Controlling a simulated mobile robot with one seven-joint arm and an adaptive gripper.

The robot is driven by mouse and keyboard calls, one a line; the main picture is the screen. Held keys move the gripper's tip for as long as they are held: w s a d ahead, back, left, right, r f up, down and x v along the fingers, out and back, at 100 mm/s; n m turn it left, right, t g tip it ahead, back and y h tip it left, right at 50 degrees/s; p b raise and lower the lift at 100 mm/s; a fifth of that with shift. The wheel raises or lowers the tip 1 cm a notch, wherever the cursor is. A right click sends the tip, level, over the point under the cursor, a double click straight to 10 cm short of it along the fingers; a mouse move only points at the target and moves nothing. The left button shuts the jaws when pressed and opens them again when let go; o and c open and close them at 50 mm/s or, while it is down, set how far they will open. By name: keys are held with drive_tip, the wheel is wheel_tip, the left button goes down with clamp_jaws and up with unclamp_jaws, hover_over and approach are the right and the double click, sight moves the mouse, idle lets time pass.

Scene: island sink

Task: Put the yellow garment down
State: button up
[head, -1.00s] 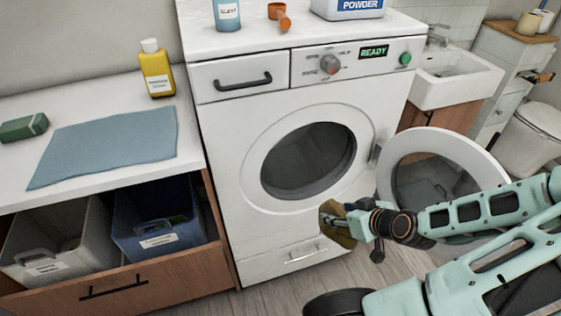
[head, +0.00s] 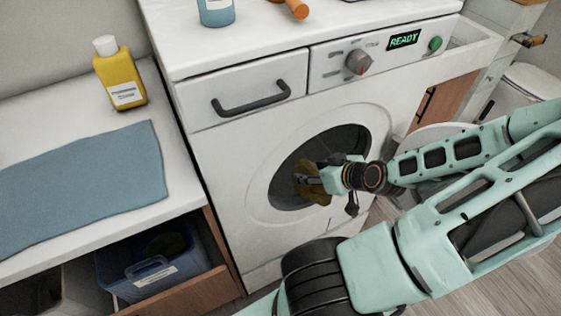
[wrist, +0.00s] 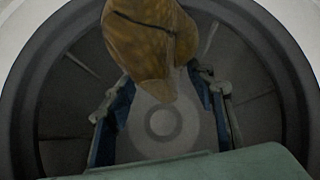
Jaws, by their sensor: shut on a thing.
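The yellow garment (head: 307,184) is a bunched, dark-yellow cloth at the mouth of the washing machine's drum. It also hangs across the top middle of the wrist view (wrist: 150,38), with a dark line across it. My gripper (head: 318,178) is shut on the garment, in front of or just inside the round opening. In the wrist view, the gripper's fingers (wrist: 165,95) lie on both sides of the cloth, with the dark drum (wrist: 255,75) around and behind. The washing machine (head: 225,160) stands with its door swung open to the right, mostly hidden behind my arm.
A counter (head: 75,105) at the left holds a blue cloth (head: 85,180) and a yellow bottle (head: 122,80). Below it, a pulled-out drawer holds a blue bin (head: 150,270) and a pale bin (head: 75,290). The machine's display reads READY.

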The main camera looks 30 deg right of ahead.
sight(308, 168)
drive_tip(key=shift+w+f+b, duration=0.15)
drive_tip(key=shift+w+b, duration=0.15)
drive_tip(key=shift+w, duration=0.05)
drive_tip(key=shift+w+d+f+b, duration=0.2)
drive_tip(key=shift+w+f+b, duration=0.2)
drive_tip(key=shift+b, duration=0.85)
drive_tip(key=b, duration=0.2)
drive_tip(key=w+b, duration=0.1)
drive_tip(key=b, duration=0.1)
drive_tip(key=shift+w+f, duration=0.1)
drive_tip(key=shift+f, duration=0.15)
drive_tip(key=w+f+b, duration=0.2)
drive_tip(key=w, duration=0.1)
drive_tip(key=w+d+f+b, duration=0.1)
drive_tip(key=w+f+b, duration=0.2)
drive_tip(key=w, duration=0.1)
drive_tip(key=w+d+f+b, duration=0.1)
drive_tip(key=w+f+b, duration=0.1)
drive_tip(key=w+f, duration=0.1)
drive_tip(key=shift+w+d+b, duration=0.1)
drive_tip(key=shift+w+b, duration=0.25)
drive_tip(key=shift+w, duration=0.2)
drive_tip(key=shift+w+f, duration=0.2)
wheel_tip(308, 168, down, 3)
drive_tip(key=shift+f+b, duration=0.1)
drive_tip(key=shift+b, duration=0.9)
